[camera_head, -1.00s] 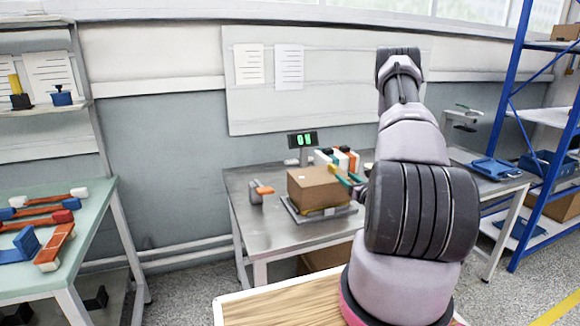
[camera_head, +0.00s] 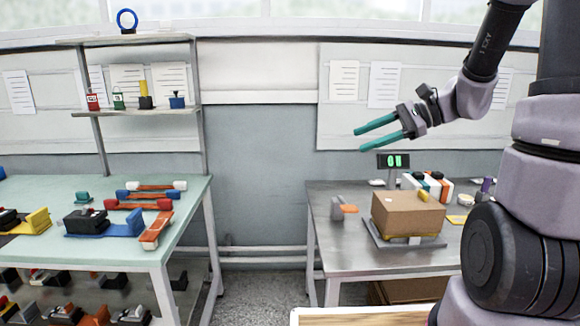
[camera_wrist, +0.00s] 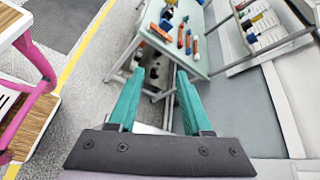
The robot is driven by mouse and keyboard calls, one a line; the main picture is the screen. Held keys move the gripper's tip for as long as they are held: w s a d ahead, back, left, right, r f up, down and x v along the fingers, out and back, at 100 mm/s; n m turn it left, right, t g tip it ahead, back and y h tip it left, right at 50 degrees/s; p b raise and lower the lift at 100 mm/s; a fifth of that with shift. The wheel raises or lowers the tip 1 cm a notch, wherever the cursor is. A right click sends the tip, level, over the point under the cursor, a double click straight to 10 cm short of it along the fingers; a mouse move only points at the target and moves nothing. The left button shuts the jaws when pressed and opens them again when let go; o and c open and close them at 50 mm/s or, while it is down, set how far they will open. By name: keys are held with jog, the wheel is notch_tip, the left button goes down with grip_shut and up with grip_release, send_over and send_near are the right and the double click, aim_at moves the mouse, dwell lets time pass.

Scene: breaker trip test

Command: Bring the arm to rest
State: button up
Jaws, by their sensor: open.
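My arm is raised at the right of the head view. My gripper (camera_head: 378,132) is open, with two teal fingers pointing left, in the air above the metal table (camera_head: 330,235) and in front of the wall. Nothing is between the fingers. In the wrist view my gripper (camera_wrist: 155,95) also shows open and empty, with the floor and the green-topped table (camera_wrist: 150,30) beyond it.
A cardboard box (camera_head: 408,212) sits on a scale-like platform on the metal table, behind it a green-lit display (camera_head: 393,161). The green-topped table (camera_head: 185,215) at left holds breaker-like parts and several coloured handles. A shelf (camera_head: 150,110) stands above it. A floor gap separates the tables.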

jog(key=s+d+r+n+t+h, duration=0.2)
jog(key=s+d+r+n+h, duration=0.1)
jog(key=s+r+n+h, duration=0.1)
jog(key=s+d+r+n+t+h, duration=0.3)
jog(key=s+h, duration=0.3)
jog(key=s, duration=0.2)
jog(key=shift+d+r+n+h, duration=0.3)
jog(key=shift+r+n, duration=0.4)
jog(key=shift+r, duration=0.15)
